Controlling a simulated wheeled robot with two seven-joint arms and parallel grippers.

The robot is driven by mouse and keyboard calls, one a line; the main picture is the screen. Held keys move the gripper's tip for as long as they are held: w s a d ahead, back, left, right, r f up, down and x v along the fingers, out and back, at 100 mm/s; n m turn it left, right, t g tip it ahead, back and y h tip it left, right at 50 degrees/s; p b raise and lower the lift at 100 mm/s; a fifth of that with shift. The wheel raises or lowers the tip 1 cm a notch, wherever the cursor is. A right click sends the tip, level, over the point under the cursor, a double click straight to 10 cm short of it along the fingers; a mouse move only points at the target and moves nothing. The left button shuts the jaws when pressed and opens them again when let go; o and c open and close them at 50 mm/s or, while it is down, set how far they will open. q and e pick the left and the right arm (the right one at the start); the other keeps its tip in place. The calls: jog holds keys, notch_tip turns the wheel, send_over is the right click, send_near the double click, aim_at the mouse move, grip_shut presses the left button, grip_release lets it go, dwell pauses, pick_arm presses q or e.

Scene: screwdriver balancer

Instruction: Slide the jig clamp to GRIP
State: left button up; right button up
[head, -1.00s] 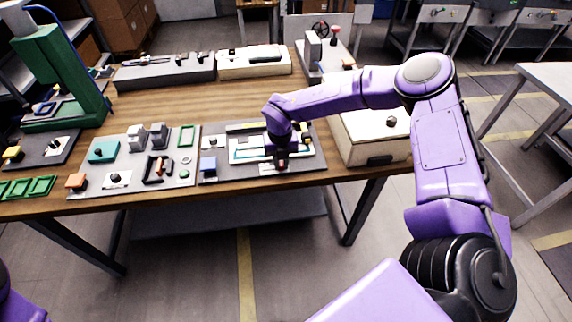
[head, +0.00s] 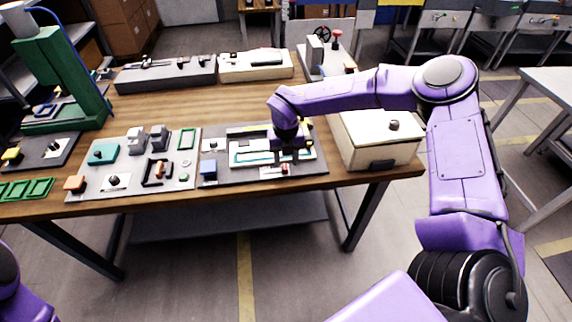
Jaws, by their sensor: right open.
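A dark jig board (head: 222,174) lies at the table's front edge, with a white and teal frame (head: 240,152) on it. A small red and dark piece on a pale plate (head: 270,172) sits at the board's front, and this may be the jig clamp. No GRIP lettering can be read. My right gripper (head: 288,160) points down over the right part of the board, open, just behind and above the red piece. Whether it touches anything cannot be told. The gripper and wrist hide part of the frame. My left gripper is out of view.
A grey panel (head: 130,185) with switches and knobs lies further left. A cream box (head: 375,146) with a dark knob stands close on the right. Bare wood (head: 180,108) is free behind the boards.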

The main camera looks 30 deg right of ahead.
aim_at(286, 166)
notch_tip(286, 166, up, 8)
jog(key=b, duration=0.1)
jog(key=shift+s+d+f, duration=0.1)
jog(key=shift+f, duration=0.05)
dwell(0.4)
